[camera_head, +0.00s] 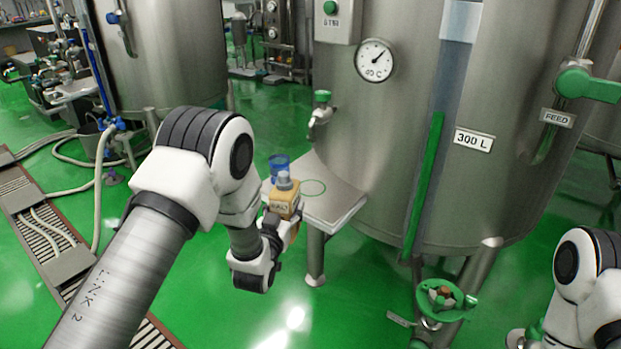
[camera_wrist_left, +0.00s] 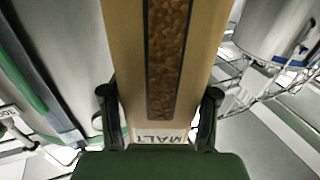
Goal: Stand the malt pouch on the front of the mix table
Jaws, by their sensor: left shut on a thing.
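The malt pouch (camera_head: 284,202) is tan. In the left wrist view the pouch (camera_wrist_left: 205,40) shows a dark window of brown grains and a MALT label, and it fills the middle between the two black fingers. My left gripper (camera_wrist_left: 160,100) is shut on it. My right gripper is out of view.
A blue cup-like container (camera_head: 279,163) stands at the table's back left, with a greyish object (camera_head: 284,182) just above the pouch in the picture. The big 300 L tank (camera_head: 390,130) rises close behind and right of the table.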

